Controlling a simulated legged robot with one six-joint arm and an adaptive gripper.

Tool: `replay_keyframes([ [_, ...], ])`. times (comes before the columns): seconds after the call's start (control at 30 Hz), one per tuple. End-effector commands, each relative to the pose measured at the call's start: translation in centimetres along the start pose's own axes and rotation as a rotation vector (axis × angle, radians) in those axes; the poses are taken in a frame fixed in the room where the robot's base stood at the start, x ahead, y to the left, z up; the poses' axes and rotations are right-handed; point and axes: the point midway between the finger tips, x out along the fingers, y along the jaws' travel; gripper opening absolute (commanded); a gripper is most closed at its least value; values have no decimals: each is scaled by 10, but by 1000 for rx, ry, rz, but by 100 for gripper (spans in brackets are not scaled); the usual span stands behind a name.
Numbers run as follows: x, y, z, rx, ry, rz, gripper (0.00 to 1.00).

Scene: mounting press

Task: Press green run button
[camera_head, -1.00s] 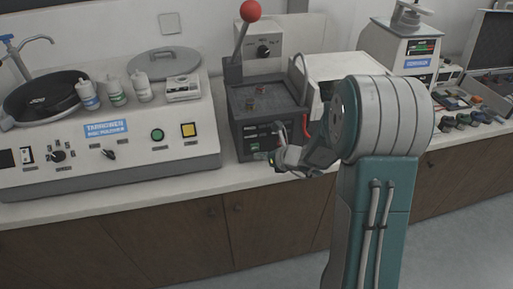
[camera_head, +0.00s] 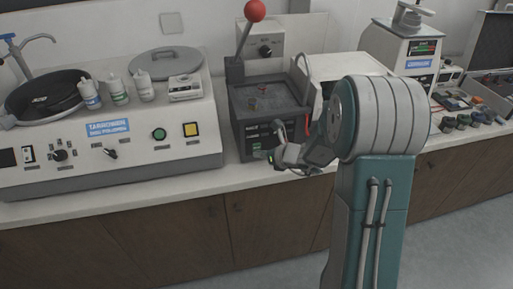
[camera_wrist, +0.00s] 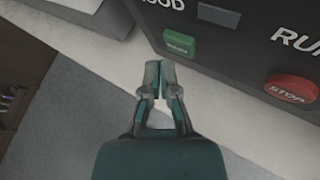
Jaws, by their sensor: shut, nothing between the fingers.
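The mounting press (camera_head: 262,100) is a dark box with a red-knobbed lever, standing on the counter in the head view. Its front panel shows close up in the wrist view. There a green button (camera_wrist: 180,42) sits at the panel's lower left, and a red STOP button (camera_wrist: 291,88) sits to its right. My gripper (camera_wrist: 160,66) is shut and empty, its fingertips just below the green button in the picture. I cannot tell whether they touch it. In the head view my gripper (camera_head: 277,158) is in front of the press's lower front, and the green button is hard to make out.
A disc polisher (camera_head: 100,150) with its own round green button (camera_head: 159,134) and a yellow square button (camera_head: 190,130) stands left of the press. A white machine (camera_head: 400,50) stands to the right. The counter strip (camera_wrist: 95,72) before the press is clear.

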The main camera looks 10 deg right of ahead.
Motion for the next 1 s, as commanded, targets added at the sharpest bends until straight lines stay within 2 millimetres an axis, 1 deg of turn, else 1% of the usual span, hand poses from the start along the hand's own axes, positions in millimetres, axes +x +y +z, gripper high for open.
replay_keyframes([
  [0.5,0,0,0,0,0,0,0],
  [0.77,4,-4,5,-1,0,0,0],
  [1.0,4,-4,5,-1,0,0,0],
])
